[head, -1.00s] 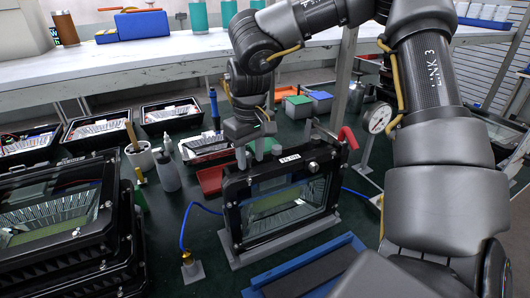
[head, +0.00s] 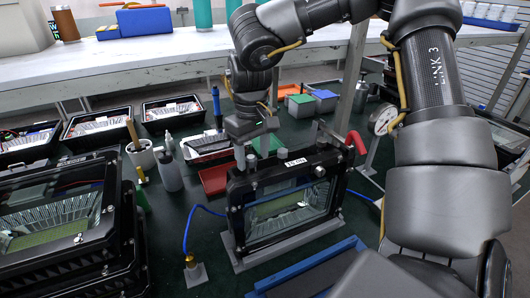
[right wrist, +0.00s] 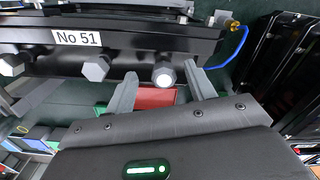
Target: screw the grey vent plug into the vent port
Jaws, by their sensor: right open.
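The black floodlight housing (head: 288,210) stands upright in a grey stand, with a white label reading No 51 on its top edge. In the right wrist view a grey plug with a bright round end (right wrist: 163,77), apparently the vent plug, stands at the housing's edge. The vent port beneath it is hidden. My right gripper (head: 252,156) is over the housing's top left corner. Its open fingers (right wrist: 163,90) stand on either side of the plug, with gaps showing. A grey hex plug (right wrist: 97,68) stands beside it, outside the fingers. My left gripper is not in view.
More housings (head: 60,215) are stacked at the left. A red tray (head: 213,180) lies behind the housing, and a blue cable (head: 190,225) runs beside it. A dial gauge (head: 384,121) stands at the right. A blue-edged tray (head: 310,268) lies in front.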

